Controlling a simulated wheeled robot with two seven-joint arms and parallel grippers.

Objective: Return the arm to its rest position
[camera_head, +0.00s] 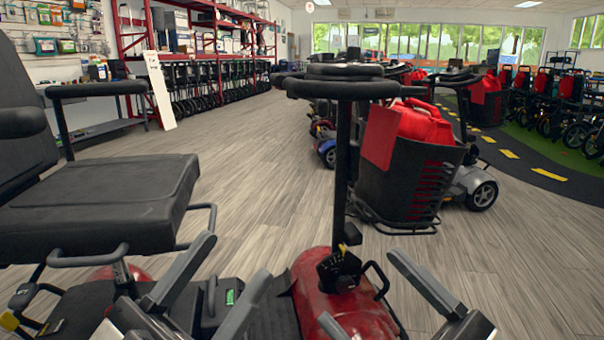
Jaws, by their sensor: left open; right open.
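My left gripper (237,256) is at the bottom left of centre in the head view. Its two grey fingers are spread apart with nothing between them, in front of a mobility scooter's black seat (105,195) and deck. My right gripper (358,285) is at the bottom right of centre. Its fingers are also spread wide, with the scooter's red front body (345,300) and tiller (342,180) behind them. Neither gripper holds anything. I cannot tell whether either touches the scooter. Most of both arms is outside the view.
A black basket (425,190) holding a red container (415,125) is mounted ahead of the tiller. Another scooter wheel (482,195) stands right of it. Red shelving (205,50) and a row of wheeled walkers stand at the back left. Open wood-look floor (245,150) lies between.

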